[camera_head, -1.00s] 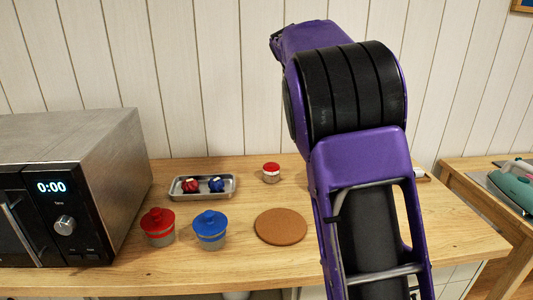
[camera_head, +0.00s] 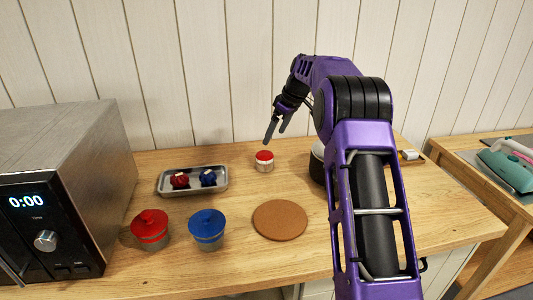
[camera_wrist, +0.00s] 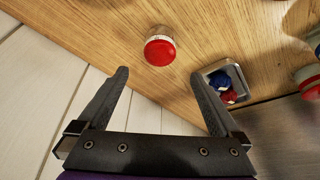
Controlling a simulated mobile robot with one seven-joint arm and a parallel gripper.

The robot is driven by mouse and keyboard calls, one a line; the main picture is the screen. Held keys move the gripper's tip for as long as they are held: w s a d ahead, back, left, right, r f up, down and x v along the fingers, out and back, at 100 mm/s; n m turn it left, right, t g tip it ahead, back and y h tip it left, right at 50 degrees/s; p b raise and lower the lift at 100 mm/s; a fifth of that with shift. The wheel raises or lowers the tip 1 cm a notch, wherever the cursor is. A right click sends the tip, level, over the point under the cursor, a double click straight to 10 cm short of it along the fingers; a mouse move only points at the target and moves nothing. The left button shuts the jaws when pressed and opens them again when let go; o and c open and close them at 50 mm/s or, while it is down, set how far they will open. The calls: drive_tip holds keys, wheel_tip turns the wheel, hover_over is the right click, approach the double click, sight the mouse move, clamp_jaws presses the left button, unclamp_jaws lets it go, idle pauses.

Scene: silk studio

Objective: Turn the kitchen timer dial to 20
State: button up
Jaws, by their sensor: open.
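A small round item with a red top and a pale body, which looks like the kitchen timer (camera_head: 264,161), stands upright at the back of the wooden counter. Its red top also shows in the wrist view (camera_wrist: 159,51), just beyond my fingertips and between their lines. Any marks on it are too small to read. My gripper (camera_head: 274,139) is open and empty, above and slightly right of the timer, pointing down. In the wrist view the two fingers (camera_wrist: 159,75) are spread wide and touch nothing.
A metal tray (camera_head: 162,190) with a red and a blue small object lies left of the timer. A microwave (camera_head: 75,165) stands at left.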

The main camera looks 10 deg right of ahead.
sight(266, 153)
drive_tip(key=x, duration=0.9)
drive_tip(key=shift+w+a+f, duration=0.1)
drive_tip(key=shift+w+f, duration=0.05)
drive_tip(key=shift+f, duration=0.15)
drive_tip(key=shift+c, duration=0.3)
drive_tip(key=c, duration=1.2)
